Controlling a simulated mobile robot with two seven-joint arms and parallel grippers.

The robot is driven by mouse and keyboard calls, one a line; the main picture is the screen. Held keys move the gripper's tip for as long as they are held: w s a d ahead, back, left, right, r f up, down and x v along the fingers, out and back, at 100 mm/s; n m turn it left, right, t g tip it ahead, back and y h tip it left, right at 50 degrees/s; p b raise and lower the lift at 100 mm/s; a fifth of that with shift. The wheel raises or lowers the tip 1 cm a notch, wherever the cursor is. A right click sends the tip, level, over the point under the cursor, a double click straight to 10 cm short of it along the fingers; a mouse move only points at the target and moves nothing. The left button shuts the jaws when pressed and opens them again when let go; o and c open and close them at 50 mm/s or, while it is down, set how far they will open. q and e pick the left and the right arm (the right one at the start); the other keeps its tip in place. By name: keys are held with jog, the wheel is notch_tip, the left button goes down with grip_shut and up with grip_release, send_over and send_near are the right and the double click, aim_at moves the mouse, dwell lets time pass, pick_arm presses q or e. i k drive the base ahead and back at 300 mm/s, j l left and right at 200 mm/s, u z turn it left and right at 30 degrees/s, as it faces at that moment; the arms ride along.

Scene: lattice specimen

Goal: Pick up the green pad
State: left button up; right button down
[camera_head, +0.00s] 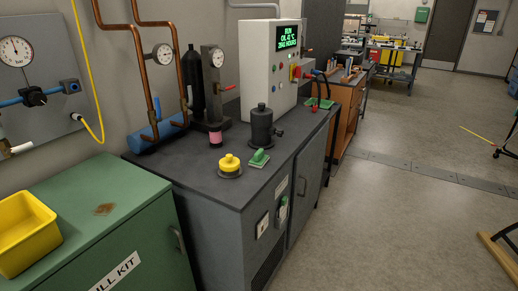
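A small green pad-like piece (259,158) lies on the dark top of the grey cabinet (225,189), near its front right edge. It sits just right of a yellow knobbed piece (230,165) and in front of a dark cylindrical pot (262,128). A second flat green item (325,103) lies farther back on the same top, beside the white control box, with dark and red things standing at it. I cannot tell from this view which of the two is the pad named. Neither of my grippers is in view.
A green spill-kit cabinet (138,212) with a yellow bin (27,232) stands at the left front. Copper pipes, gauges and a blue cylinder (158,134) crowd the counter's back. The white control box (268,72) stands behind the pot. Open floor (400,200) lies to the right.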

aim_at(260, 160)
jog(key=i+l, duration=0.25)
jog(key=i+l+u, duration=0.1)
jog(key=l, duration=0.3)
jog(key=i+l, duration=0.35)
jog(key=i+l+u, duration=0.1)
jog(key=l, duration=0.25)
jog(key=i+l, duration=0.3)
jog(key=i+l+u, duration=0.1)
jog(key=l, duration=0.3)
jog(key=i+l, duration=0.3)
jog(key=i+l+u, duration=0.05)
jog(key=l, duration=0.05)
